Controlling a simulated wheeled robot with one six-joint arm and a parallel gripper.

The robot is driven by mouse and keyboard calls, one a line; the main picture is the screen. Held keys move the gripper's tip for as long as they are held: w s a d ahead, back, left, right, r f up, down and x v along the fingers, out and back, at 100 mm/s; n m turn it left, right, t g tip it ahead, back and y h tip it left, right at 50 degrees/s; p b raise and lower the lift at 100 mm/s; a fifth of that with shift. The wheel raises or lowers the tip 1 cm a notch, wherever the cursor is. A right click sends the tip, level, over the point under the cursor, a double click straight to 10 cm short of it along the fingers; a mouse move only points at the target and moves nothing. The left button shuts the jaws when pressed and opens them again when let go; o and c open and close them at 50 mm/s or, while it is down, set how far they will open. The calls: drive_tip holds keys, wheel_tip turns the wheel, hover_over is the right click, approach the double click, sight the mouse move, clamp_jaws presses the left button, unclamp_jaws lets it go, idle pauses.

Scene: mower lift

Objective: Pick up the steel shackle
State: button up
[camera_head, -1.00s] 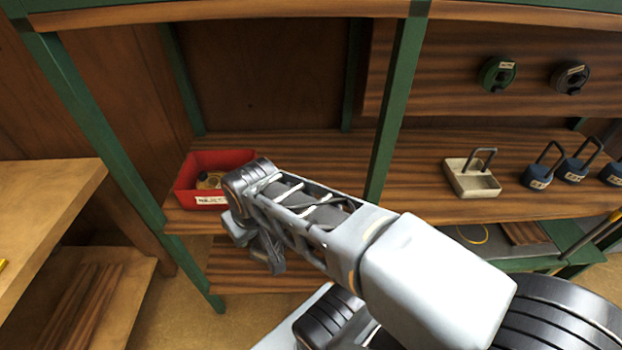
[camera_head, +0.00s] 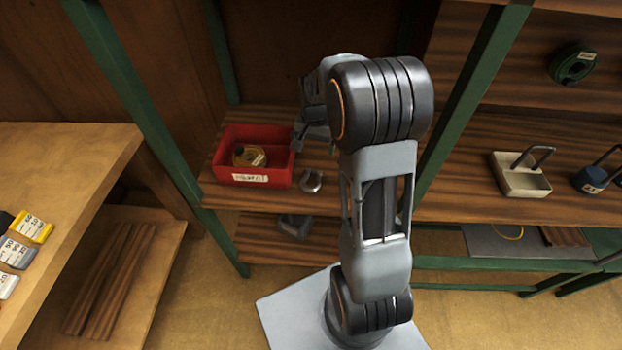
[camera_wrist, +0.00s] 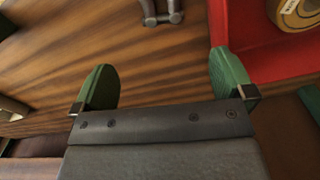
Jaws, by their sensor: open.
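The steel shackle (camera_head: 311,181) is a small grey metal piece lying on the middle wooden shelf, just right of the red bin. In the wrist view the shackle (camera_wrist: 161,12) shows at the top edge, partly cut off, beyond the fingertips and roughly between them. My gripper (camera_wrist: 165,80) is open and empty, its two green-padded fingers spread wide over the wood. In the head view my gripper (camera_head: 300,135) is partly hidden by my arm, above the shelf beside the bin and apart from the shackle.
The red bin (camera_head: 224,177) holds a yellowish roll (camera_head: 248,156); its wall (camera_wrist: 264,55) is close to the right finger. A green post (camera_head: 470,100) stands right of my arm. A dark grey object (camera_head: 294,226) lies lower down.

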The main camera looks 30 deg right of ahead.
hover_over(313, 178)
wheel_tip(313, 178, down, 8)
drive_tip(key=shift+d+f, duration=0.1)
drive_tip(key=shift+a+f+p, duration=0.2)
drive_tip(key=shift+f+p, duration=0.45)
drive_tip(key=shift+f, duration=2.05)
drive_tip(key=shift+c, duration=0.2)
drive_tip(key=c, duration=0.8)
